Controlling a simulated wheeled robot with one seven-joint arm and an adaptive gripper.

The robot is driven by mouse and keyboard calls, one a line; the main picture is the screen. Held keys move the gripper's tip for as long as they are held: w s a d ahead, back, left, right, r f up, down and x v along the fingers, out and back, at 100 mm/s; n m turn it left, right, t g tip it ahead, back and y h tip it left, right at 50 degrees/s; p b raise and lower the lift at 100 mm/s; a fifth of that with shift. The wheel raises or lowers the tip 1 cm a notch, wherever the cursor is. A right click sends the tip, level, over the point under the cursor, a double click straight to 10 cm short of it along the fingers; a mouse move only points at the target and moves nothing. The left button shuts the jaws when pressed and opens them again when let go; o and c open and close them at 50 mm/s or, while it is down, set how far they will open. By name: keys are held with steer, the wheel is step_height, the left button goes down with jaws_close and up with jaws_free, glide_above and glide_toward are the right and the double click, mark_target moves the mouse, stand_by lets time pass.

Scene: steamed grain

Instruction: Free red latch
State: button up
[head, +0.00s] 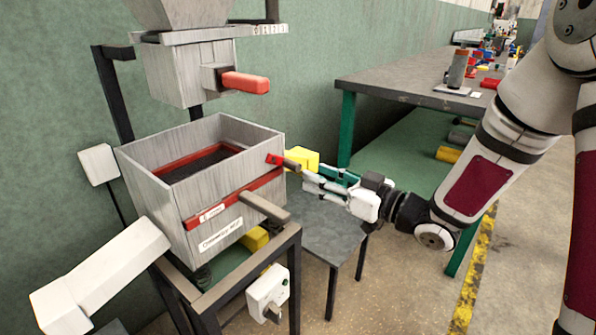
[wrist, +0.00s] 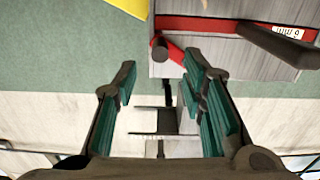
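A red latch (head: 274,159) with a dark round peg sits on the right side of the grey box (head: 217,134). In the wrist view the red latch (wrist: 174,52) shows just beyond the fingertips, nearer the right finger. My gripper (head: 310,182) is close to the right side of the box, just right of and below the latch. In the wrist view my gripper (wrist: 160,72) has its green-padded fingers spread wide with nothing held between them. I cannot tell whether the right finger touches the latch.
A red lever (head: 246,82) juts from the hopper above. A yellow block (head: 302,158) is behind my gripper. A workbench (head: 400,80) stands at the back right.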

mark_target(303, 169)
steer(key=b+x, duration=0.1)
steer(key=x, duration=0.5)
steer(key=shift+w+a, duration=0.25)
jaws_close()
